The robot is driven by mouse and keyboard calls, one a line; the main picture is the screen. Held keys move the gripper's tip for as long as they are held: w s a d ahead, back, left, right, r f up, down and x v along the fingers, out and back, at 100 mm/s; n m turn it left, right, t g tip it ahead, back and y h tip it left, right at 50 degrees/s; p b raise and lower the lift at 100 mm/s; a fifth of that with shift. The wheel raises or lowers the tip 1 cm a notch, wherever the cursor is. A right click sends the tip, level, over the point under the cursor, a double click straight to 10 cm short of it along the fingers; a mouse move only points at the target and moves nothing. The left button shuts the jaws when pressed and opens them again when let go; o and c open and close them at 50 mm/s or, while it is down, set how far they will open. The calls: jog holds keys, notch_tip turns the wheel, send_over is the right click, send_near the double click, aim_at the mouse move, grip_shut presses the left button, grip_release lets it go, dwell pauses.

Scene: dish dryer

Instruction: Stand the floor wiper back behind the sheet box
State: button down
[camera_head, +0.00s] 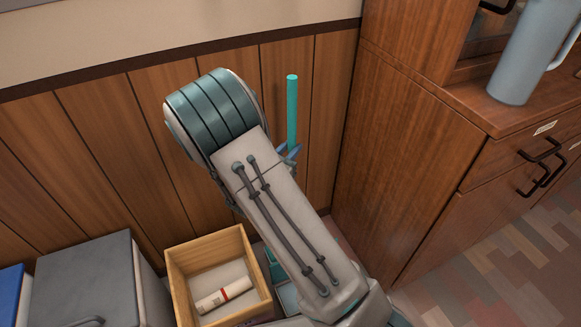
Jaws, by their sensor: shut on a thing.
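The floor wiper shows as an upright teal handle (292,105) in front of the wood-panelled wall, left of the cabinet. My gripper (291,152), mostly hidden behind my arm, is shut on the handle; only its bluish finger parts show. The lower handle is hidden by my arm. Teal and pale parts (286,296) show low beside my forearm, but I cannot tell whether they are the wiper's head or a container. An open wooden box (181,281) stands left of my arm; I cannot tell whether it is the sheet box.
A white tube with a red band (223,295) lies in the wooden box. A grey bin (82,277) and a blue one (10,292) stand further left. The wooden cabinet (400,165) closes the right side, with a light blue jug (523,50) on it.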

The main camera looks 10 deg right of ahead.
jog(key=shift+f+b, duration=0.7)
jog(key=shift+f, duration=1.05)
jog(key=shift+f, duration=0.15)
jog(key=c, duration=1.2)
grip_release()
jog(key=shift+c, duration=0.2)
